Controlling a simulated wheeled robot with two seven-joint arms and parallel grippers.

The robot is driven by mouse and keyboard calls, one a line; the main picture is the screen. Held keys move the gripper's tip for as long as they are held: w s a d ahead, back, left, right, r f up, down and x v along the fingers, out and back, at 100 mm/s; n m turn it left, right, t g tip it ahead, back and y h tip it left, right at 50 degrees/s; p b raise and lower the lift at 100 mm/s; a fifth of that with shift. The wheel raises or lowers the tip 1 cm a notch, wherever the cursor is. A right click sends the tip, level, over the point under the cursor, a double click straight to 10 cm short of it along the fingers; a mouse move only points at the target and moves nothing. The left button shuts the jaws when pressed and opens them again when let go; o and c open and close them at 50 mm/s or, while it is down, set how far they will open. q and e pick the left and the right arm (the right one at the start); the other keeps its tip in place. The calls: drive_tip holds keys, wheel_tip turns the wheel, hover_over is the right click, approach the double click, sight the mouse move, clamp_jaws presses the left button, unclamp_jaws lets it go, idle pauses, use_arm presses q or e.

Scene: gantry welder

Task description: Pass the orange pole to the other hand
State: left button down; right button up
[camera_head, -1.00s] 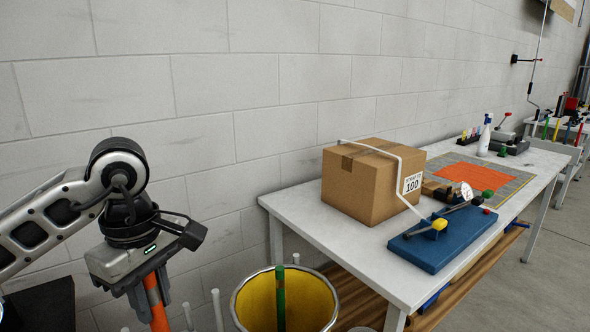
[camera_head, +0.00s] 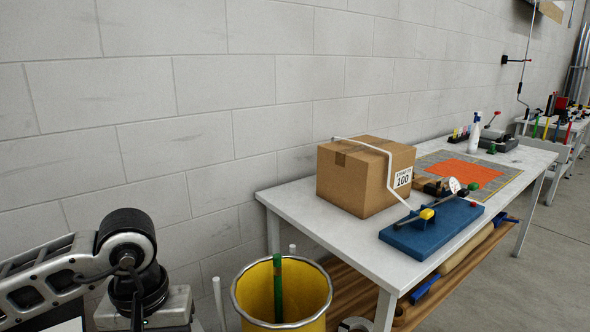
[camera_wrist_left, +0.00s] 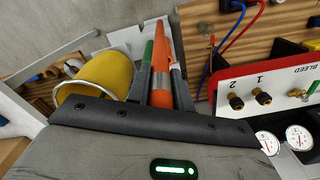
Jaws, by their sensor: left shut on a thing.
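The orange pole (camera_wrist_left: 163,62) shows in the left wrist view, held between the two fingers of my left gripper (camera_wrist_left: 162,80). The gripper is shut on it, and the pole extends away from the wrist. In the head view only the upper part of my left wrist shows at the bottom left; its fingers and the pole are below the picture edge. My right gripper is in neither view.
A yellow bin (camera_head: 245,305) holding a green pole (camera_head: 278,290) stands right of my left wrist. A white worktable (camera_head: 285,198) carries a cardboard box (camera_head: 352,180) and a blue block (camera_head: 425,232). A red-and-white panel with fittings (camera_wrist_left: 265,82) shows in the wrist view.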

use_arm(q)
drive_tip(key=shift+s+d+f+m, duration=0.15)
drive_tip(key=shift+s+f+m, duration=0.15)
drive_tip(key=shift+f+m, duration=0.5)
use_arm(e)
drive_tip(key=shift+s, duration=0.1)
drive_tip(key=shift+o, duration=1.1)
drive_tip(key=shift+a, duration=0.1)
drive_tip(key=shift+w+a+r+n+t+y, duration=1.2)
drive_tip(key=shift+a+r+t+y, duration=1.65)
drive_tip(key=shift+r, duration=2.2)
use_arm(q)
drive_tip(key=w+d+r, duration=0.1)
drive_tip(key=d+r, duration=0.1)
drive_tip(key=d, duration=1)
drive_tip(key=w+d+r+m, duration=0.1)
drive_tip(key=d+r, duration=0.2)
drive_tip(key=d, duration=0.8)
drive_tip(key=shift+w+d+m, duration=0.3)
drive_tip(key=shift+w+d, duration=0.05)
drive_tip(key=shift+w, duration=0.05)
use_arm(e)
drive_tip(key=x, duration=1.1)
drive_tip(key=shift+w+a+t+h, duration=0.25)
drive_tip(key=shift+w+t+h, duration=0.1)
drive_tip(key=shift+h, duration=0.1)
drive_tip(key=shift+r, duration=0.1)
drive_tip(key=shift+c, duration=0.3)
